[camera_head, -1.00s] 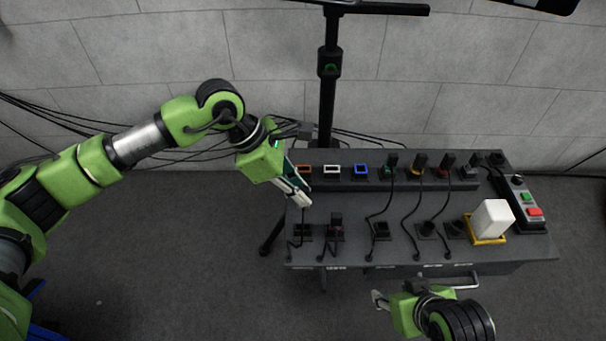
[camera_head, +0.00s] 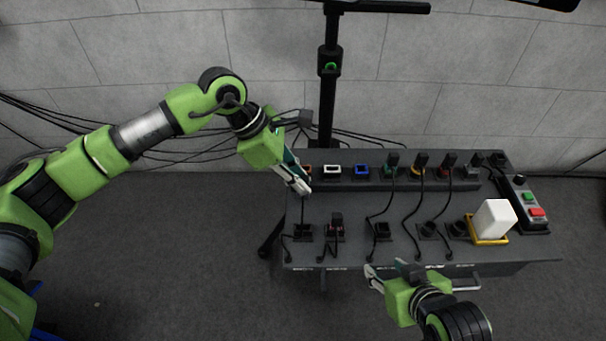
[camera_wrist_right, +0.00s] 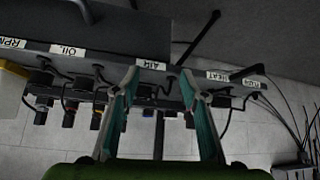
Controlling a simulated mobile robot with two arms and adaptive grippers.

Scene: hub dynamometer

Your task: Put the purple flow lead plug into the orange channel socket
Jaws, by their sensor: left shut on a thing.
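My left gripper (camera_head: 302,187) is shut at the left end of the bench, just in front of the raised socket strip. A thin dark lead runs from the leftmost holder up to its fingertips. The purple flow lead plug is not clearly visible; it appears to be between these fingers, mostly hidden by them. The orange channel socket (camera_head: 307,169) is the leftmost on the strip, directly behind the fingers and partly covered. My right gripper (camera_head: 386,267) is open and empty at the bench's front edge; its spread fingers also show in the right wrist view (camera_wrist_right: 160,80).
White (camera_head: 332,169) and blue (camera_head: 362,170) sockets look empty; several sockets further right hold plugs with leads. A dark red plug (camera_head: 336,218) stands in the second front holder. A white block (camera_head: 493,218) sits in a yellow frame. A black post (camera_head: 327,100) rises behind.

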